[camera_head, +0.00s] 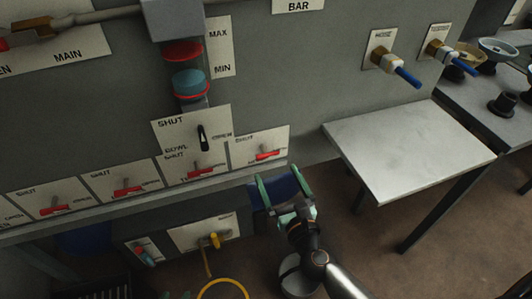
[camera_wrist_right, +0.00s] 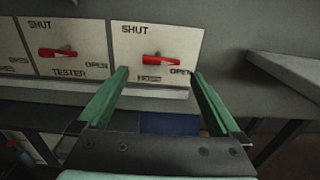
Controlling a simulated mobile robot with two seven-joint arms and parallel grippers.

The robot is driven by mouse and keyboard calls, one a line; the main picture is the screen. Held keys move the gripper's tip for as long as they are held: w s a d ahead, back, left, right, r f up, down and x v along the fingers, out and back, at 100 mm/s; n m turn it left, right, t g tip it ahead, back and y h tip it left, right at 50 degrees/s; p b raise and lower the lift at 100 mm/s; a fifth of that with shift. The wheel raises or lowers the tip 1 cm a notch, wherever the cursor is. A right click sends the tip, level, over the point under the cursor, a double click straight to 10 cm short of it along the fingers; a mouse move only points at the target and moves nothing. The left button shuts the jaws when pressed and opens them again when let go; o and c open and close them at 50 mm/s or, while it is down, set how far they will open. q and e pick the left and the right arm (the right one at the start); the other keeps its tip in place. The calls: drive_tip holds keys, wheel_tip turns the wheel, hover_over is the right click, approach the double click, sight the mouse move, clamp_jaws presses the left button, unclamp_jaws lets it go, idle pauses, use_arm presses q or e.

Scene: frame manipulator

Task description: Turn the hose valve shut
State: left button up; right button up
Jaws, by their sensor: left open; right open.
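The valve plate nearest my right gripper carries a red lever (camera_head: 267,154), also in the right wrist view (camera_wrist_right: 161,60). The lever lies roughly level. SHUT is printed at the plate's upper left and OPEN at its lower right; the name below is too blurred to read surely. My right gripper (camera_head: 279,174) is open and empty, just below and in front of this plate. In the right wrist view its green fingers (camera_wrist_right: 160,73) stand apart, with the lever framed between and beyond them, seemingly untouched.
The TESTER plate with its red lever (camera_wrist_right: 58,52) is directly left. More red-lever plates (camera_head: 125,188) run along the panel. A ledge (camera_head: 150,210) runs below them. A grey table (camera_head: 410,145) stands to the right. A yellow hose ring (camera_head: 222,284) is low.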

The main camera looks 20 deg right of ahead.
sight(268, 157)
drive_tip(key=w, duration=0.7)
drive_tip(key=shift+a, duration=0.1)
drive_tip(key=shift+w, duration=0.65)
drive_tip(key=shift+c, duration=0.2)
drive_tip(key=c, duration=1.1)
drive_tip(key=shift+c, duration=0.2)
